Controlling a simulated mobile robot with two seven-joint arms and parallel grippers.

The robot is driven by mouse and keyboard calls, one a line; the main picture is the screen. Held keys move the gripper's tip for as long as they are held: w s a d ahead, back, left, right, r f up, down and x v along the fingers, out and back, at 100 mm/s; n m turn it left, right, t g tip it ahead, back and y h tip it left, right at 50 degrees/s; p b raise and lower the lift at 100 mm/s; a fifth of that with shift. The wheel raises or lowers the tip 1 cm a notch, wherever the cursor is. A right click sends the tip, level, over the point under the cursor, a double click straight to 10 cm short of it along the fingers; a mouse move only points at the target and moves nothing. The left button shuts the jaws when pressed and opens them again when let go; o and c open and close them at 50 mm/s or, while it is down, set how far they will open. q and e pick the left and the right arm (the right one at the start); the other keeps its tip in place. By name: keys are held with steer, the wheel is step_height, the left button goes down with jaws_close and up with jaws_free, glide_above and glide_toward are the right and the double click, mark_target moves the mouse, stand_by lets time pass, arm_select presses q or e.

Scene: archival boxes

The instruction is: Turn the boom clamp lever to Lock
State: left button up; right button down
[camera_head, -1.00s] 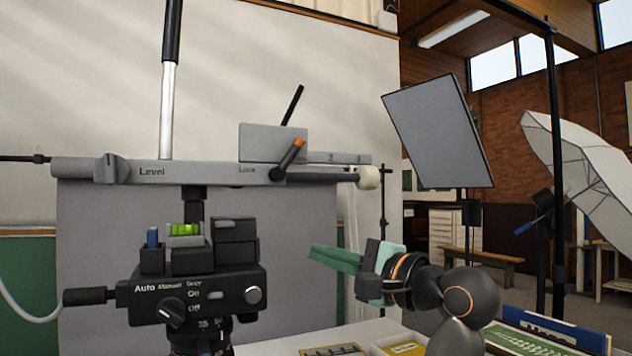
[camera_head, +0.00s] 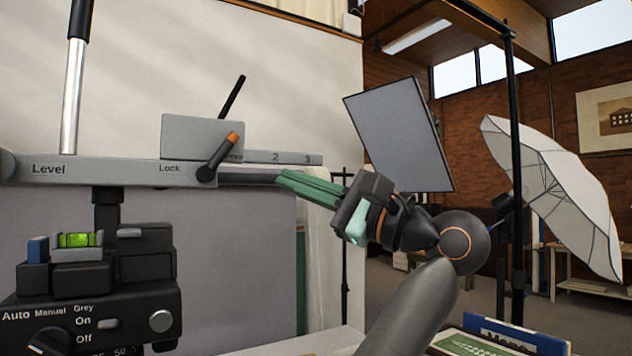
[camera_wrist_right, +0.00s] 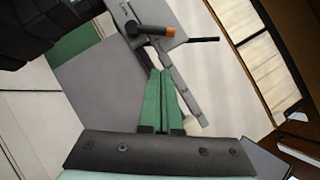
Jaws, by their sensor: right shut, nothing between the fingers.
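The boom clamp lever (camera_head: 219,158) is a dark lever with an orange tip, on the grey boom bar (camera_head: 110,170). Its orange tip points up and to the right, and its pivot end sits just right of the word "Lock". In the right wrist view the lever (camera_wrist_right: 150,30) shows ahead of the fingers. My right gripper (camera_head: 283,180) has green fingers, shut and empty, pointing left at the bar's right part, to the right of the lever and slightly below its tip. A gap separates fingertips and lever. My left gripper is not in view.
A grey plate (camera_head: 190,135) with a thin black rod (camera_head: 232,96) stands behind the lever. A grey panel (camera_head: 398,135) and a white umbrella (camera_head: 560,205) stand to the right.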

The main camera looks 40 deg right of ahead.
mark_target(231, 138)
arm_select(q)
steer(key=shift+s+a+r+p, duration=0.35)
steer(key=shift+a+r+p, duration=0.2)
steer(key=shift+p, duration=0.4)
arm_select(e)
steer(key=w+a+r, duration=0.3)
steer(key=w+a, duration=0.1)
steer(key=w, duration=0.1)
steer(key=shift+w+r, duration=0.15)
steer(key=shift+r, duration=0.15)
